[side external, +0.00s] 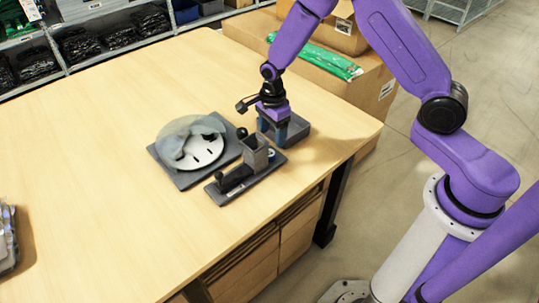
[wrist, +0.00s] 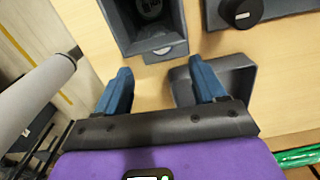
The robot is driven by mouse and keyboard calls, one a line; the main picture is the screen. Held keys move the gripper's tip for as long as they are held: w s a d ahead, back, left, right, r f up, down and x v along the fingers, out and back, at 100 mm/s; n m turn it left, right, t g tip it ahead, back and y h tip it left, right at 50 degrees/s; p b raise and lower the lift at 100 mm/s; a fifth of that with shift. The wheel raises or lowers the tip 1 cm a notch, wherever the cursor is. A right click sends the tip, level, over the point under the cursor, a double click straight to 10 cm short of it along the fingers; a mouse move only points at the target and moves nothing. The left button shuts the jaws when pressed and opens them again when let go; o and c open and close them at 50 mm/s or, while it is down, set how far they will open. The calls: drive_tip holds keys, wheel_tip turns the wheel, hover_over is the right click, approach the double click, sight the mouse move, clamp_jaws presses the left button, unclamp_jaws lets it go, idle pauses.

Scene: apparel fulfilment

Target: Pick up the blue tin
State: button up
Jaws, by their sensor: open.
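My gripper (side external: 277,132) is pointed down at the table's right side, low over a shallow grey-blue tray (side external: 298,133). The right finger overlaps the tray (wrist: 243,82), whose visible inside looks empty. I cannot clearly make out a blue tin in either view. A small bluish round patch (side external: 271,153) shows beside the upright grey holder (side external: 255,154), too small to identify.
The holder stands on a dark base (side external: 227,187), also carrying a black part. Left of it, a dark square plate (side external: 192,181) bears a round white disc (side external: 203,153) under a grey cover. The table's left half is mostly clear. Cardboard boxes (side external: 355,92) stand behind the table's edge.

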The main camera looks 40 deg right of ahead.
sight(271, 152)
drive_tip(key=shift+w+a+f, duration=0.1)
drive_tip(key=shift+f, duration=3.65)
drive_tip(key=c, duration=1.1)
